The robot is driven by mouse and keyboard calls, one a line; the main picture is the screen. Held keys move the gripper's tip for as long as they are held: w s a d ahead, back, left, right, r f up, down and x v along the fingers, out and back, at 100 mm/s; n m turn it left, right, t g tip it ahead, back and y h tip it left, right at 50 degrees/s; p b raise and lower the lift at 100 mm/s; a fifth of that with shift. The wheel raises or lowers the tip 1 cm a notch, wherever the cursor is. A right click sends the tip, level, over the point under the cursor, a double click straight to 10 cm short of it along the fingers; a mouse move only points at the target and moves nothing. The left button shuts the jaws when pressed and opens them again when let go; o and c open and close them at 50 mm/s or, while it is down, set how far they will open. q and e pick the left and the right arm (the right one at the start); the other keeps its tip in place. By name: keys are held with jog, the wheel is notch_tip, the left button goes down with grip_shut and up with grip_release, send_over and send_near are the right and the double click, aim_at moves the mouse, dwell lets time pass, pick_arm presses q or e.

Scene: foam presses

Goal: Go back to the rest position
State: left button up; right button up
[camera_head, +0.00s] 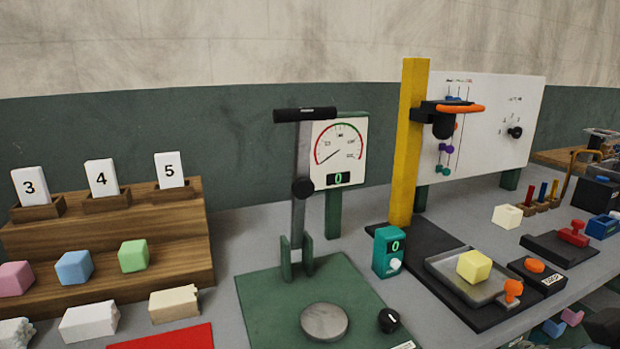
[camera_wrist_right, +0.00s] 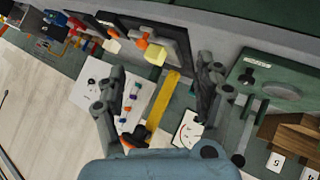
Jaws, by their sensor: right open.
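My right gripper (camera_wrist_right: 163,72) shows in the right wrist view, with its two dark fingers spread wide apart. It is open and nothing is between the fingers. That view is turned over, and the presses and whiteboard appear beyond the fingers, apart from them. Neither gripper can be made out in the head view, and my left gripper is in no view. A yellow foam cube (camera_head: 474,266) sits on the grey tray (camera_head: 445,268) beside the yellow post (camera_head: 412,140). The cube also shows in the right wrist view (camera_wrist_right: 155,54).
A lever press (camera_head: 301,180) with a dial gauge (camera_head: 338,142) stands mid-bench. A wooden stepped rack (camera_head: 110,235) with numbered cards and coloured cubes stands left. A whiteboard (camera_head: 500,100) stands behind the yellow post. A red mat (camera_head: 170,338) lies at front left; small items crowd the right.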

jog(key=s+a+f+m+g+y, duration=0.1)
jog(key=s+a+f+g+y, duration=0.35)
jog(key=s, duration=0.65)
jog(key=s+d+f+g+h+b, duration=0.1)
jog(key=s+f+b, duration=0.1)
jog(key=f, duration=1.6)
jog(key=s+f+g+b, duration=0.2)
jog(key=f+b, duration=0.1)
jog(key=f, duration=1.4)
jog(key=s+f+b, duration=0.2)
jog(key=s+f, duration=1.4)
jog(key=s, duration=0.1)
jog(key=shift+d+f+m+b, duration=0.3)
jog(key=shift+d+b, duration=0.1)
jog(key=shift+d, duration=0.05)
jog(key=shift+g, duration=0.35)
